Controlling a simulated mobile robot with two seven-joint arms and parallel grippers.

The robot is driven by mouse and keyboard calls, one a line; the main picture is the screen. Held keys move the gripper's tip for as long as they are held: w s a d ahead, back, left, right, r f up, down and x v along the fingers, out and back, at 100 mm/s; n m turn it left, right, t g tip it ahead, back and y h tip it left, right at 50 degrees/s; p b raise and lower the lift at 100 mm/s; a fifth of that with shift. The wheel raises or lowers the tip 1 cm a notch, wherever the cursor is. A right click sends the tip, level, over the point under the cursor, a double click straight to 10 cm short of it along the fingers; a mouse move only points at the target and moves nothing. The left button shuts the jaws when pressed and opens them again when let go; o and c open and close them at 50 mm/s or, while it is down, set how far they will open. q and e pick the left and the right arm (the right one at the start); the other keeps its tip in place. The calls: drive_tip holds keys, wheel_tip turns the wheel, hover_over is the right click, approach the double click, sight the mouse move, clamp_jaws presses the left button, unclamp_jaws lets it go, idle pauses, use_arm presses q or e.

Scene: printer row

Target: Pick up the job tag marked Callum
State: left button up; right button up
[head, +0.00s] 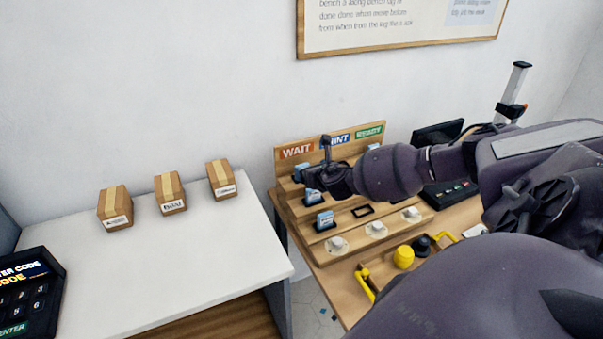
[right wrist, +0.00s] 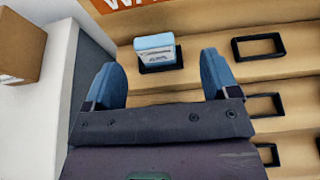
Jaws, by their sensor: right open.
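Blue-and-white job tags stand in slots in the WAIT column of a stepped wooden rack (head: 421,215). One is on the top step (head: 297,172), partly behind my right gripper. Another is on the middle step (head: 313,196), and a third is on the lower step (head: 325,221). I cannot read a name on any of them. My right gripper (head: 318,174) is open and empty over the rack's left side. In the right wrist view one tag (right wrist: 157,52) stands upright in a black slot, ahead of and between the spread blue fingertips (right wrist: 160,68). My left gripper is not in view.
Empty black slots (right wrist: 259,47) lie right of that tag. Three boxes (head: 171,194) stand on the white table (head: 215,262) at left, with a keypad (head: 28,295) at its front. Yellow and black knobs (head: 403,257) are on the wooden bench below the rack.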

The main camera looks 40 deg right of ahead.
sight(303, 166)
drive_tip(key=shift+a+b+x, duration=0.2)
drive_tip(key=shift+b+x, duration=0.05)
drive_tip(key=shift+x, duration=1.15)
drive_tip(key=shift+a+b+x, duration=0.2)
drive_tip(key=shift+b+x, duration=0.05)
drive_tip(key=shift+x, duration=1.1)
drive_tip(key=shift+w+d+f, duration=0.15)
drive_tip(key=shift+w+f, duration=0.05)
drive_tip(key=shift+w, duration=0.35)
drive_tip(key=c, duration=1)
